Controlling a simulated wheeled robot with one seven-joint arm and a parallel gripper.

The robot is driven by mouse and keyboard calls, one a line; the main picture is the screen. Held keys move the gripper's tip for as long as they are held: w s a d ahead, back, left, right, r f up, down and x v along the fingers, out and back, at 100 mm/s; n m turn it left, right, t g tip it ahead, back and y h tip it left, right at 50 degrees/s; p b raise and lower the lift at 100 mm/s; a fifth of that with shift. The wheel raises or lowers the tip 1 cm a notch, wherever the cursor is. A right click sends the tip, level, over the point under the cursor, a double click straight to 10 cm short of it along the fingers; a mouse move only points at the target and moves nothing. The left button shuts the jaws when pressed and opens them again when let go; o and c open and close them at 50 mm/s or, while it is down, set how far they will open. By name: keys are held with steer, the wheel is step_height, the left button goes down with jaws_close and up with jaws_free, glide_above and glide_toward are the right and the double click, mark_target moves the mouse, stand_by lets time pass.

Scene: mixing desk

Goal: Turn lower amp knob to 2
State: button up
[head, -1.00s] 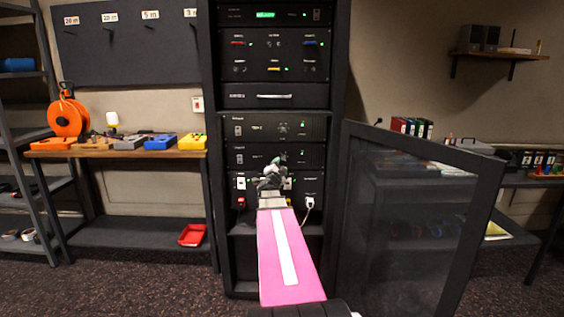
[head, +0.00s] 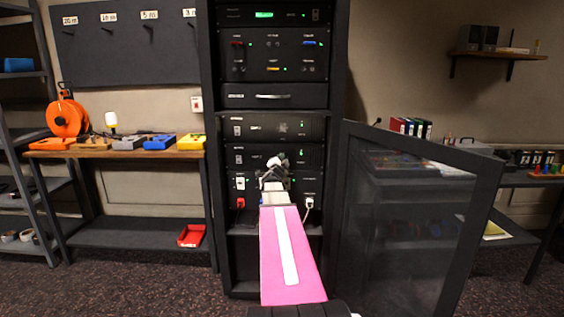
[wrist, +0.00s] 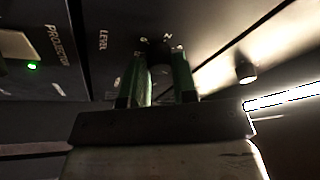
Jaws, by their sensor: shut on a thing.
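The lower amp (head: 246,157) is a black unit in the open rack, below a similar upper amp (head: 255,129). Its dark knob (wrist: 157,48) shows in the wrist view, beside the word LEVEL, with small white marks around it. My gripper (wrist: 159,66) has its two greenish fingers on either side of the knob and is shut on it. In the head view my gripper (head: 277,162) is in front of the lower amp and hides the knob there. The number that the knob points to cannot be read.
Below is a panel with a red plug (head: 241,203) and a white plug (head: 309,203); the wrist view shows the PROJECTOR label and a green light (wrist: 33,66). The open rack door (head: 412,220) stands right of my arm. A bench (head: 120,153) stands left.

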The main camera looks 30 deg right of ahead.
steer(key=shift+n, duration=0.3)
steer(key=n+t+y, duration=0.1)
steer(key=n+y, duration=0.2)
steer(key=n, duration=0.7)
steer(key=n+t+y, duration=0.1)
steer(key=n+y, duration=0.2)
steer(key=n, duration=0.7)
steer(key=n+t+y, duration=0.2)
steer(key=n+y, duration=0.1)
steer(key=n, duration=0.7)
steer(key=shift+s+d+y, duration=0.2)
steer(key=shift+d+y, duration=0.05)
steer(key=shift+y, duration=0.15)
steer(key=o, duration=0.9)
steer(key=shift+s+r, duration=0.1)
